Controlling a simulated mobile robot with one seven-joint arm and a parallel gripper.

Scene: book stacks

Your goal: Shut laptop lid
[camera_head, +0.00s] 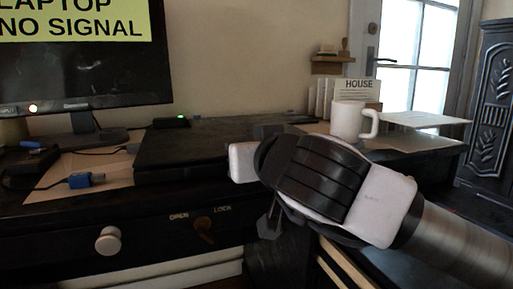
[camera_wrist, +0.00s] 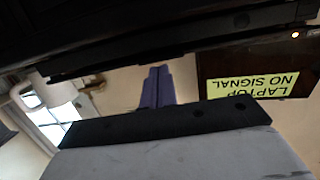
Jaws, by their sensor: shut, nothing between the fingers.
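The laptop (camera_head: 205,148) is a dark flat slab on the desk, left of my arm. Its lid lies down flat or nearly so; no raised screen shows, and I cannot tell whether a thin gap is left. My gripper's body is at the laptop's right front in the head view, with the fingertips hidden there. In the upside-down wrist view, my gripper (camera_wrist: 157,88) shows its two purple-grey fingers together and empty. A dark edge, likely the laptop or desk, crosses the top of that view, close to the fingertips.
A monitor (camera_head: 75,60) reading "LAPTOP NO SIGNAL" stands at left. A blue plug (camera_head: 86,180) and cables lie before it. A white mug (camera_head: 348,120) stands on papers behind my arm, near a "HOUSE" card (camera_head: 358,91). The drawer front has a round knob (camera_head: 108,239) and a key.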

